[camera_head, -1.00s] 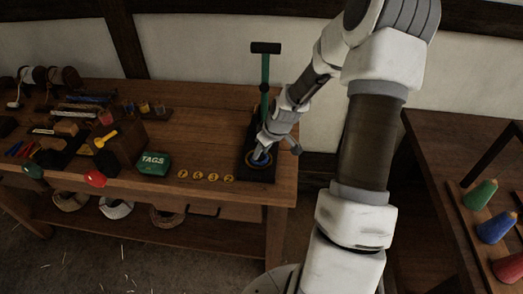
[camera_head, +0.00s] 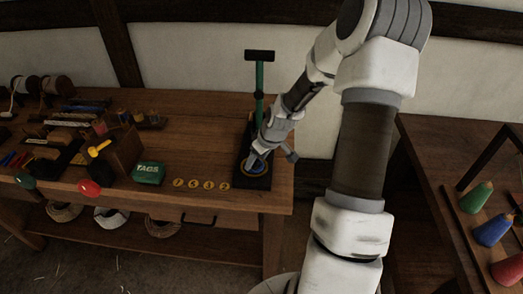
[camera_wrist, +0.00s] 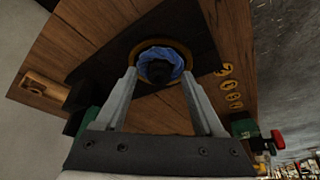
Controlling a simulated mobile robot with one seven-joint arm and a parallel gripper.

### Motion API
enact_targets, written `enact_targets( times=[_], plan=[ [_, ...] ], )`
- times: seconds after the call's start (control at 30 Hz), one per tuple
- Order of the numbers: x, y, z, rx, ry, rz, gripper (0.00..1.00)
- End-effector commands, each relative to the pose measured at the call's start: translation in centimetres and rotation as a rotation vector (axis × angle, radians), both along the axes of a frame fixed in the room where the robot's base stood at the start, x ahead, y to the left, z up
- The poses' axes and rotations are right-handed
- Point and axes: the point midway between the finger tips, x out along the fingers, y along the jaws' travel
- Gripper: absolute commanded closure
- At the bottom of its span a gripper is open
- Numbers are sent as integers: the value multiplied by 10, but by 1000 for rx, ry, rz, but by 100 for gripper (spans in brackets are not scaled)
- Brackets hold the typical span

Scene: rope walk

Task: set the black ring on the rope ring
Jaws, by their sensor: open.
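A tan ring (camera_wrist: 140,70), apparently the rope ring, lies on the dark base (camera_wrist: 115,65) of a green-posted press (camera_head: 259,85). Crumpled blue material (camera_wrist: 163,56) fills its middle. A small black piece (camera_wrist: 160,76) sits on the blue, near the centre; it may be the black ring, but I cannot make out a hole. My gripper (camera_wrist: 159,74) is open above the base, its fingertips on either side of the black piece with gaps showing. In the head view my gripper (camera_head: 255,161) covers part of the tan and blue ring.
Several yellow number discs (camera_head: 208,185) and a green TAGS box (camera_head: 149,173) lie left of the press base. A wooden block with tools (camera_head: 120,150) stands farther left. Coloured cones (camera_head: 492,229) stand on the right bench. The bench front between discs and press is clear.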

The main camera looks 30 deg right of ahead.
Motion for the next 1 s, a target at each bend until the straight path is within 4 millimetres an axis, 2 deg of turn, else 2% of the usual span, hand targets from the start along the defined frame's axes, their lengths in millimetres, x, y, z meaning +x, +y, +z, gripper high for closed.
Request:
enact_targets(
  times=[0.17, 0.5, 0.7, 0.83, 1.0],
  plan=[
    [-9, -4, 24, -3, -3, -2, 30],
    [-37, -13, 96, -4, -2, -4, 30],
    [-51, -16, 132, -4, -2, -3, 30],
    [-58, -18, 148, -3, -2, -3, 30],
    [-62, -19, 157, -1, 0, -2, 30]
  ],
)
